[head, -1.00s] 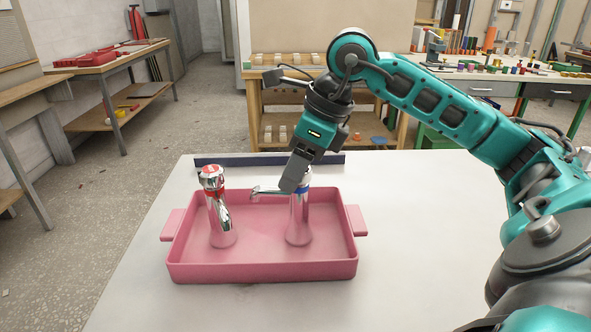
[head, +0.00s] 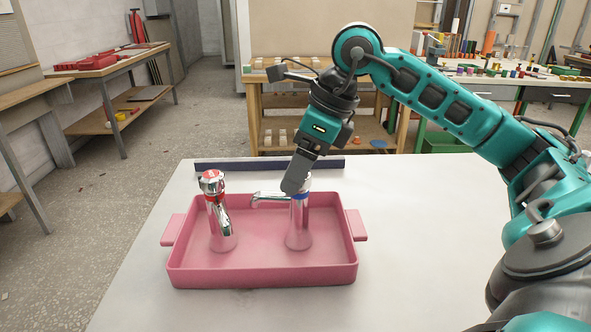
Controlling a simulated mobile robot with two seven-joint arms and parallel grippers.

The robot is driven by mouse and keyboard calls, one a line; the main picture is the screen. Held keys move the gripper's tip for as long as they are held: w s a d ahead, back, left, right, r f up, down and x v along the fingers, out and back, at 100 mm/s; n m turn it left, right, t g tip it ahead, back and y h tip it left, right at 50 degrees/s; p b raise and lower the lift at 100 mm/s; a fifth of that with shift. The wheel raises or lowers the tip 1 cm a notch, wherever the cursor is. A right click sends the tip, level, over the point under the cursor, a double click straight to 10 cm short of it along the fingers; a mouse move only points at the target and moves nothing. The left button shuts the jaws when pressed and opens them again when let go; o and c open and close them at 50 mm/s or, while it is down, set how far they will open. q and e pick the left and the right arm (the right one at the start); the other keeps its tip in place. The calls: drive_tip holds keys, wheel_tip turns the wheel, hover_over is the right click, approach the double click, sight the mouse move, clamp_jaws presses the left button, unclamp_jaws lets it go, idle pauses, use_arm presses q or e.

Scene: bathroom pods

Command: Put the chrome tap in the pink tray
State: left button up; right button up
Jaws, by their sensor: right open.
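The pink tray (head: 262,278) sits on the white table in the head view. Two chrome taps stand upright inside it. The left tap (head: 220,228) has a red band near its top. The right tap (head: 299,228) has a blue band, and its spout points left. My right gripper (head: 295,186) is over the top of the blue-banded tap and hides its upper end. Its jaws are open, though the fingers overlap in this view. I cannot tell whether they touch the tap. My left gripper is not in view.
A dark blue bar (head: 268,163) lies along the table's far edge behind the tray. The white tabletop (head: 420,230) is clear to the right of the tray, below my right arm. Workbenches with tools and parts stand farther back.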

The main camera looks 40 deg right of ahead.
use_arm(q)
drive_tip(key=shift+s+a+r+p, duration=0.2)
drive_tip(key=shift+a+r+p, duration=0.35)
drive_tip(key=shift+p, duration=0.55)
use_arm(e)
drive_tip(key=v, duration=1)
drive_tip(key=shift+r, duration=0.25)
